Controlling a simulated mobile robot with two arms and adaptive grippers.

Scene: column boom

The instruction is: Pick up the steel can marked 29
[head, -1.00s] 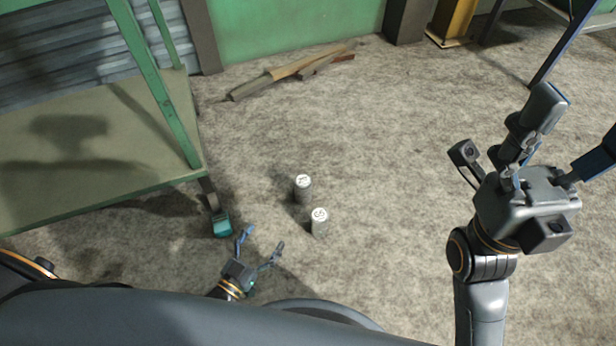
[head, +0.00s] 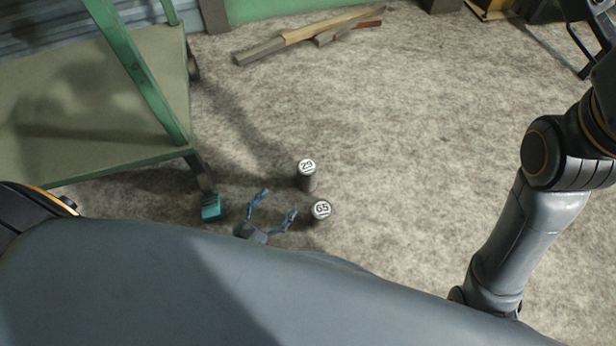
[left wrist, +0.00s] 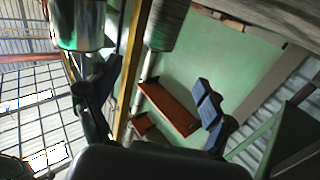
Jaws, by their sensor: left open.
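The steel can marked 29 (head: 307,180) stands upright on the floor near the middle of the head view, its white top label readable. A second can marked 65 (head: 320,215) stands just in front and to the right. My left gripper (head: 277,203) is open and empty, low beside the cans, to the left of can 65 and front-left of can 29. In the left wrist view two cans hang in from the top edge; the nearer (left wrist: 82,25) and the farther (left wrist: 167,25) show no readable numbers. My right gripper is out of view; only its arm shows.
Wooden planks (head: 300,37) lie on the floor at the back. The floor right of the cans is clear.

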